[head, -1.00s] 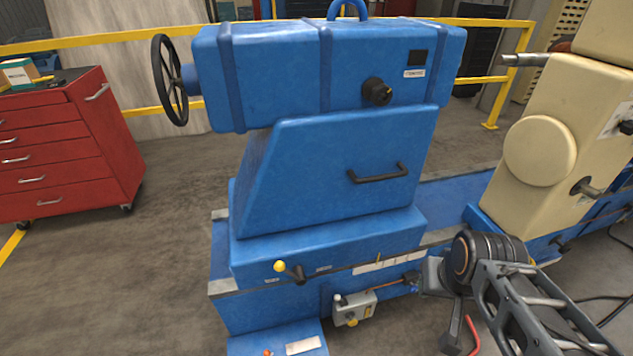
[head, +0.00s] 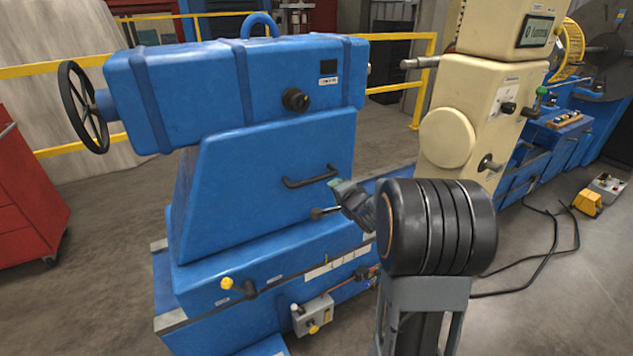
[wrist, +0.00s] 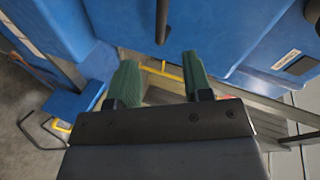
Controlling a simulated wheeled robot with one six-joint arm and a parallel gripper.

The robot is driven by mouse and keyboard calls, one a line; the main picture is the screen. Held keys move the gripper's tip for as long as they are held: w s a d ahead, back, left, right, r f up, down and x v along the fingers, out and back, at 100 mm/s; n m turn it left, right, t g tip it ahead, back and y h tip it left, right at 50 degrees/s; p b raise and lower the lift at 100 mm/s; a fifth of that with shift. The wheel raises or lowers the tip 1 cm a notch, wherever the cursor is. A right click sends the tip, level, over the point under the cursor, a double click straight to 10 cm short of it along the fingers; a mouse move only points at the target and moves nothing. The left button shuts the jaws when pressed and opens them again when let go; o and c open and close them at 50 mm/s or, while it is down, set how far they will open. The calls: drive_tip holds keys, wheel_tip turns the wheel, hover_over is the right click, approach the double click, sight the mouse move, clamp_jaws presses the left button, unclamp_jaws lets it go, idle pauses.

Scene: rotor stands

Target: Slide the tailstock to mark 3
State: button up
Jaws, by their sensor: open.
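The blue tailstock (head: 265,190) stands on its bed with a handwheel (head: 84,108) at its left end. A black bar handle (head: 311,177) is on its near face. Lower are a yellow-knobbed lever (head: 228,284) and a white scale strip (head: 335,266) with a small yellow pointer; its marks are too small to read. My gripper (head: 337,188) is close to the handle's right end. In the wrist view the green fingers (wrist: 160,64) are open with nothing between them. A dark bar (wrist: 162,20), apparently the handle, lies just beyond the fingertips.
A cream headstock (head: 470,140) stands right of the tailstock on the same bed. A grey control box (head: 313,316) hangs on the bed's front. A red tool cabinet (head: 25,200) is at left. Black cables and a yellow pedal (head: 587,203) lie on the floor at right.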

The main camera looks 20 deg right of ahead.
sight(318, 180)
drive_tip(key=w+f, duration=0.1)
drive_tip(key=w, duration=0.3)
drive_tip(key=w+f+m+y, duration=0.1)
drive_tip(key=w+f, duration=0.1)
drive_tip(key=w, duration=0.3)
drive_tip(key=w+f+t+y, duration=0.1)
drive_tip(key=w, duration=0.4)
drive_tip(key=shift+w+a+f+m, duration=0.2)
drive_tip(key=shift+w+a+m, duration=0.05)
drive_tip(key=shift+a+m, duration=0.15)
clamp_jaws()
